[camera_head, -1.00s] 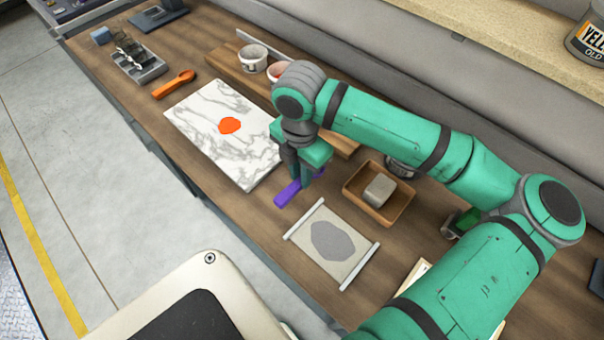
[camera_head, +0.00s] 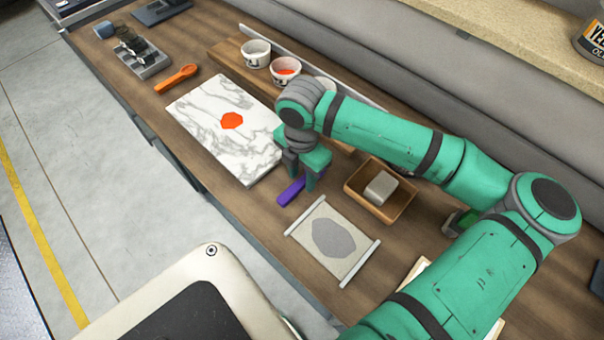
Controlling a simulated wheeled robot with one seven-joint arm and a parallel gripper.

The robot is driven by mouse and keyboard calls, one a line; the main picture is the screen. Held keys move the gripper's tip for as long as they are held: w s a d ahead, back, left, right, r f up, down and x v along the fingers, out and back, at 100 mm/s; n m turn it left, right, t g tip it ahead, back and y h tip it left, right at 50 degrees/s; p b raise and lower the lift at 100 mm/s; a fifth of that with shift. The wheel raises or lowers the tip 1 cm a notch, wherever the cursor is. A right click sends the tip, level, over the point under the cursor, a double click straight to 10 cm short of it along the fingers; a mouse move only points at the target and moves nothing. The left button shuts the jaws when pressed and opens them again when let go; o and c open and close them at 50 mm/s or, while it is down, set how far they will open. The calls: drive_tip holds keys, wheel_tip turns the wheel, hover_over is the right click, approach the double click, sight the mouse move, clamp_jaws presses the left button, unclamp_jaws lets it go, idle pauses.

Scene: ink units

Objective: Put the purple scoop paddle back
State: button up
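The purple scoop paddle (camera_head: 291,193) lies at the table's front part, between the marble slab (camera_head: 215,125) and the grey-patched sheet (camera_head: 327,240). The fingers and arm hide that end of the paddle. I cannot tell whether the fingers are closed on it.
An orange scoop (camera_head: 177,78) and a grey rack (camera_head: 143,58) lie at the left. White cups (camera_head: 256,54) stand on a wooden riser behind the slab. A wooden tray (camera_head: 388,212) with a grey block (camera_head: 380,187) stands right of my gripper.

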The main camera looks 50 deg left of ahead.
sight(302, 181)
wheel_tip(302, 181, up, 12)
idle(0.6)
idle(0.5)
